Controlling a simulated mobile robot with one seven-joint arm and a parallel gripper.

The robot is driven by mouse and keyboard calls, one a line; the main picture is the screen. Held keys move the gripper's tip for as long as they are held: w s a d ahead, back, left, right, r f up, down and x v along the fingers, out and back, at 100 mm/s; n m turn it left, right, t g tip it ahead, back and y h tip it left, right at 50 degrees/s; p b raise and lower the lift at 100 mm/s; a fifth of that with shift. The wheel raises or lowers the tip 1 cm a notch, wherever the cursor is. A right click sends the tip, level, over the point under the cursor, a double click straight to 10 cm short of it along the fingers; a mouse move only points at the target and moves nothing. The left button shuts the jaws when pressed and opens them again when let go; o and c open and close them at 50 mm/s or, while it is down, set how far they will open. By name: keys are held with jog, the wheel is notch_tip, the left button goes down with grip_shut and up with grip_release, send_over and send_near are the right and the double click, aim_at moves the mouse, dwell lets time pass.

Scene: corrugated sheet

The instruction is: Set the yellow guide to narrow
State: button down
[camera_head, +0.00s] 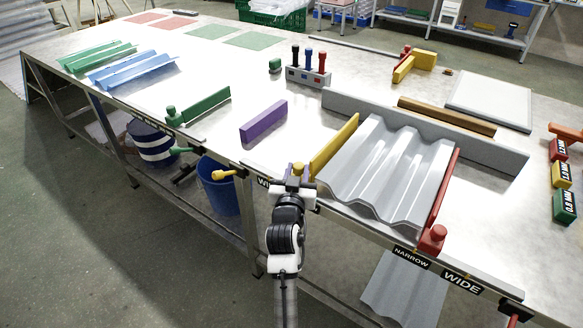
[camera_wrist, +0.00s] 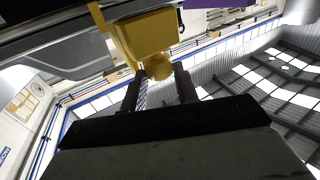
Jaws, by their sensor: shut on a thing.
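The yellow guide (camera_head: 334,148) is an upright yellow bar along the left side of the grey corrugated sheet (camera_head: 385,170). Its front end and knob are at the table's front edge, partly hidden by my gripper (camera_head: 297,182). In the wrist view, the guide's yellow block (camera_wrist: 145,35) and round knob fill the space at the fingertips of my gripper (camera_wrist: 162,78), which is shut on the knob. A white-lettered black label (camera_head: 263,182) beginning "WI" shows left of my gripper. Any narrow label on this side is hidden behind my arm.
A red guide (camera_head: 443,190) stands at the sheet's right, near the NARROW (camera_head: 410,257) and WIDE (camera_head: 463,282) labels. A grey fence (camera_head: 420,130) runs behind the sheet. A purple bar (camera_head: 264,121) stands to the left.

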jog(key=shift+s+d, duration=0.3)
jog(key=shift+d, duration=0.15)
jog(key=c, duration=1.1)
grip_release()
jog(key=shift+o, duration=0.2)
jog(key=shift+s, duration=0.1)
